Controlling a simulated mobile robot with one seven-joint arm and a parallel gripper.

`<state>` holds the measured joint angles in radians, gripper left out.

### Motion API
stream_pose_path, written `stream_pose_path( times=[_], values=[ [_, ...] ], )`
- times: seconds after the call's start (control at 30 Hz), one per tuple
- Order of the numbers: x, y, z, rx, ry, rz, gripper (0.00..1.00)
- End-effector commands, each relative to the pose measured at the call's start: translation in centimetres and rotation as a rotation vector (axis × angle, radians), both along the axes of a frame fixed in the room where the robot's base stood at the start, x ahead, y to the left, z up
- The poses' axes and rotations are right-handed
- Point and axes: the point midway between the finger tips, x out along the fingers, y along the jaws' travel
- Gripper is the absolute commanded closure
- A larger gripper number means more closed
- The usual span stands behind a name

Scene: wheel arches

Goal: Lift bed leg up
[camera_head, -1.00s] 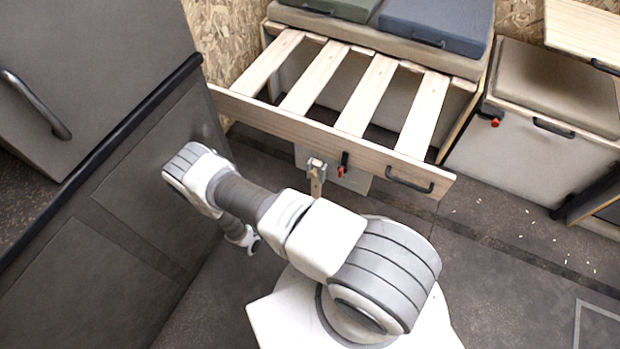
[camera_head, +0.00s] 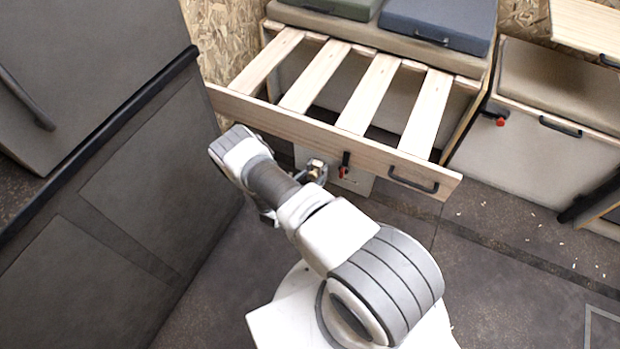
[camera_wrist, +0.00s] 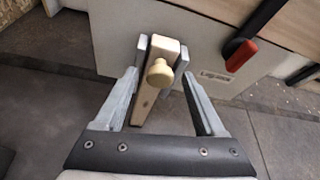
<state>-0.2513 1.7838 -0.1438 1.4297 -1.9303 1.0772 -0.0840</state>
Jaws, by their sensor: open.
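The bed leg (camera_wrist: 146,102) is a light wooden piece with a round cream knob (camera_wrist: 159,72), held between grey bracket plates, in the upper middle of the wrist view. In the head view its bracketed top (camera_head: 316,168) shows under the front rail of the slatted bed frame (camera_head: 300,128). The rest is hidden behind my arm. My gripper (camera_wrist: 160,76) is open, its two fingers standing left and right of the leg and knob in the wrist view. I cannot tell whether either finger touches the leg. In the head view my gripper is mostly hidden by the arm.
A red-tipped latch (camera_wrist: 240,55) sits right of the leg. A black handle (camera_head: 413,180) is on the rail's right end. A dark grey cabinet (camera_head: 120,200) stands close on the left. Beige storage boxes (camera_head: 540,150) stand at right. Floor is free at lower right.

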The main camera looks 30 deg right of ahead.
Motion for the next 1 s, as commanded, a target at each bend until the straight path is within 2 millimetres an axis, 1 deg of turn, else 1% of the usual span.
stream_pose_path(
  times=[0.07,0.17,0.3,0.47,0.5,1.0],
  values=[
    [0.00,0.02,0.01,0.000,0.000,0.000,0.28],
    [-0.01,0.04,0.01,0.000,0.000,0.000,0.44],
    [-0.01,0.05,0.01,0.000,0.000,0.000,0.70],
    [-0.02,0.06,0.01,0.000,0.000,0.000,0.98],
    [-0.02,0.06,0.01,0.000,0.000,0.000,1.00],
    [-0.03,0.08,0.01,0.001,0.001,0.000,1.00]
  ],
)
